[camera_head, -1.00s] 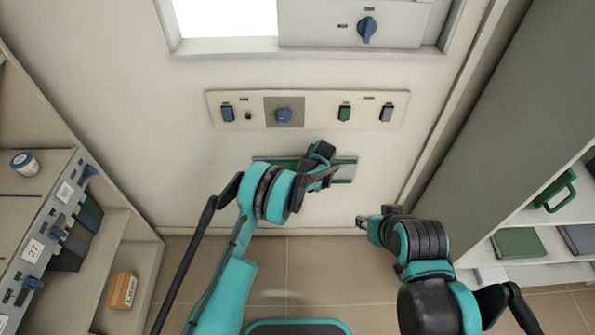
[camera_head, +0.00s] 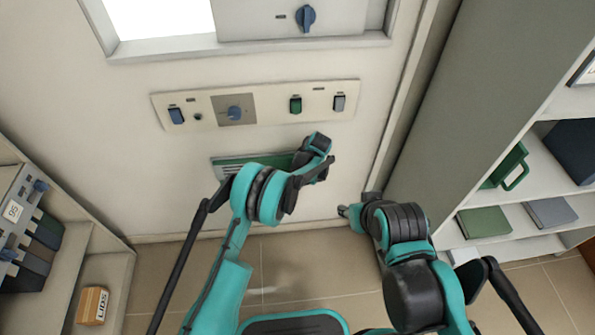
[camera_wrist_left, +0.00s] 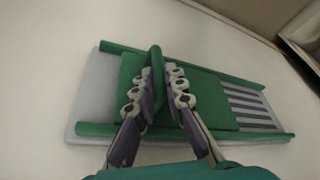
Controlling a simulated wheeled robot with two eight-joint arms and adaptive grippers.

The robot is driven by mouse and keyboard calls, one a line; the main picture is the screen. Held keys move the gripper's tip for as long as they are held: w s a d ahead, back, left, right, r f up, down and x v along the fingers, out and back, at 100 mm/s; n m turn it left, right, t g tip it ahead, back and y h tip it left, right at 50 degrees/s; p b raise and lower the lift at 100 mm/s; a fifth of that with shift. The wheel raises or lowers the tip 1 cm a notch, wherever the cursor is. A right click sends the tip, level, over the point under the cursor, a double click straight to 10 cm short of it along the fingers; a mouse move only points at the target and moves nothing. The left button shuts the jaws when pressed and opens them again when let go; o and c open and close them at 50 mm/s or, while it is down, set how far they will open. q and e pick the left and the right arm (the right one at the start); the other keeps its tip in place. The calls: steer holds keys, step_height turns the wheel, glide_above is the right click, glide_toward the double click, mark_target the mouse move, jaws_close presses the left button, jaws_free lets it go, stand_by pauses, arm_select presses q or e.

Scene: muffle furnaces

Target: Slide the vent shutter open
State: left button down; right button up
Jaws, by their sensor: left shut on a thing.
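The vent (camera_head: 228,167) is a low panel on the wall with green rails, partly hidden by my left arm in the head view. In the left wrist view its green shutter plate (camera_wrist_left: 205,98) sits between two green rails, with dark slats (camera_wrist_left: 250,105) bare on the right. My left gripper (camera_head: 318,160) is at the vent's right part. In the left wrist view the fingers (camera_wrist_left: 160,85) are shut on the shutter's upright green handle (camera_wrist_left: 155,60). My right gripper (camera_head: 347,211) is low by the wall, right of the vent; its finger opening is too small to tell.
A control panel (camera_head: 265,113) with switches and a blue knob is above the vent. A shelf (camera_head: 525,205) with green and grey books stands right. A left shelf holds a box (camera_head: 92,305). The floor (camera_head: 300,265) below is clear.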

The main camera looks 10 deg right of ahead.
arm_select(q)
steer(key=c, duration=1.9)
jaws_free()
steer(key=shift+d, duration=0.35)
steer(key=shift+o, duration=0.2)
steer(key=shift+r, duration=0.1)
steer(key=v, duration=1.1)
steer(key=shift+s+r, duration=0.25)
steer(key=shift+r, duration=0.1)
steer(key=shift+d, duration=0.1)
steer(key=s+a+r+m+t+h, duration=0.1)
steer(key=s+a+r+m, duration=0.1)
steer(key=s+a+r, duration=0.6)
steer(key=s+a+r+m+h, duration=0.1)
steer(key=s+a+r, duration=0.2)
steer(key=a+r, duration=0.8)
steer(key=s+a+m+t, duration=0.1)
steer(key=s+a, duration=0.4)
steer(key=s, duration=0.5)
steer(key=s+a+m+t, duration=0.1)
steer(key=s+a, duration=0.4)
steer(key=s, duration=0.5)
steer(key=shift+a+f+m+t, duration=0.15)
steer(key=shift+f+m+t, duration=0.2)
steer(key=shift+m, duration=0.55)
